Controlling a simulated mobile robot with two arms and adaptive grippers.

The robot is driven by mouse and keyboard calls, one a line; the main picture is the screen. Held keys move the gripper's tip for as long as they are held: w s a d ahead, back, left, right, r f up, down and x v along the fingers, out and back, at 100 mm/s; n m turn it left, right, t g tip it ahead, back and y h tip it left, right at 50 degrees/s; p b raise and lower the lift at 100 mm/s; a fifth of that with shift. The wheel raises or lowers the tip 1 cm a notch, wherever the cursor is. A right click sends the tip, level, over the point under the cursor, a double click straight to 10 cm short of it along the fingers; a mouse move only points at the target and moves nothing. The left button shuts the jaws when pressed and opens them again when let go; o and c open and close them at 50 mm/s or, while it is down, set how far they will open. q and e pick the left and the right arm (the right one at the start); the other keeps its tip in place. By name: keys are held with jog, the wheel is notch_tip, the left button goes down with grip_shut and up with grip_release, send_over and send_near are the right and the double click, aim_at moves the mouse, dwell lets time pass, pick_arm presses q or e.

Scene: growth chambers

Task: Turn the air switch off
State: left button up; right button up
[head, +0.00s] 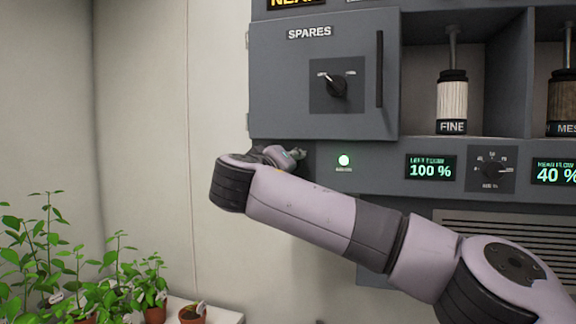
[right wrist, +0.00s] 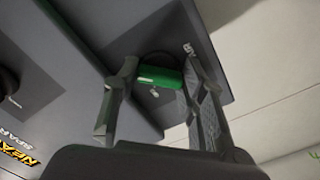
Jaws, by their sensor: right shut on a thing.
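A green switch handle (right wrist: 160,77), which I take to be the air switch, shows in the right wrist view on a dark grey panel. My right gripper (right wrist: 159,68) has one finger on each side of it and is shut on it. In the head view my right arm reaches across from the right, and its gripper end (head: 291,156) is at the panel's lower left, below the SPARES door. The wrist hides the switch there. A round light (head: 344,160) just right of it glows green. My left gripper is not in view.
The SPARES door (head: 285,90) with a black knob (head: 335,86) and a vertical handle is above my arm. Displays, a dial (head: 491,170) and a FINE canister (head: 452,100) are to the right. Potted seedlings (head: 90,280) stand at the lower left.

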jog(key=shift+c, duration=0.8)
jog(key=shift+f, duration=0.1)
jog(key=shift+n+p, duration=1.85)
jog(key=shift+n, duration=7.15)
